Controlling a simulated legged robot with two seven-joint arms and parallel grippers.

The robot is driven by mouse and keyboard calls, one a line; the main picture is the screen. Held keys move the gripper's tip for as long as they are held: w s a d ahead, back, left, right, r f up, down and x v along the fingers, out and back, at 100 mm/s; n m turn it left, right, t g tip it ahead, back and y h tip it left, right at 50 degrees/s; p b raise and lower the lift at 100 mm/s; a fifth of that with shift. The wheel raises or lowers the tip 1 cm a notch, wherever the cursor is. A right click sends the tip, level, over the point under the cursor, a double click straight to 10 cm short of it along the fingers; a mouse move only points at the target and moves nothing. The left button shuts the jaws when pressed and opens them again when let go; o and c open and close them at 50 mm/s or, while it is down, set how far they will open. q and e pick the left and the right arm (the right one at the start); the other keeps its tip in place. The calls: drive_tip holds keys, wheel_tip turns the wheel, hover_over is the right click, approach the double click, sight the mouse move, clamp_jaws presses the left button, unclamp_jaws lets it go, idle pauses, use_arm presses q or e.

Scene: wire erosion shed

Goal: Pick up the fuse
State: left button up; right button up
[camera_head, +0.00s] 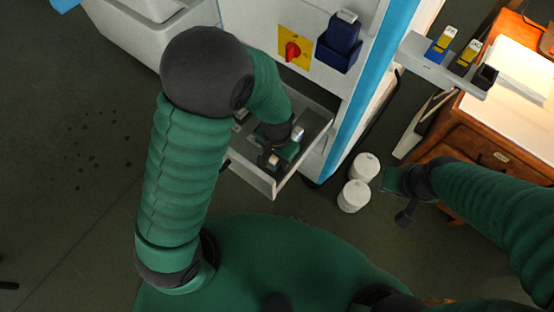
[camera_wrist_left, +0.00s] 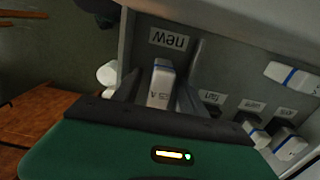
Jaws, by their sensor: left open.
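A white fuse with a blue band (camera_wrist_left: 161,85) stands in the drawer below a label reading "new" in the left wrist view. My left gripper (camera_head: 272,157) reaches down into the open drawer (camera_head: 262,181) in the head view. Its dark fingers are open, one on each side of the fuse; I cannot tell whether they touch it. More white blue-banded fuses lie to the right, one near the upper right (camera_wrist_left: 293,76) and others lower (camera_wrist_left: 290,145). My right gripper (camera_head: 398,200) is near the wooden desk; its jaw state is unclear.
The drawer's walls are close around my left gripper. Above is a cabinet panel with a red switch (camera_head: 292,50) and a blue holder (camera_head: 338,53). Two white cylinders (camera_head: 354,196) stand on the floor. A grey ledge (camera_head: 428,67) with small blocks is beside the wooden desk (camera_head: 478,125).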

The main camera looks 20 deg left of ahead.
use_arm(q)
drive_tip(key=shift+f, duration=0.35)
drive_tip(key=shift+r, duration=0.1)
drive_tip(key=shift+c, duration=1)
clamp_jaws()
drive_tip(key=shift+r, duration=0.1)
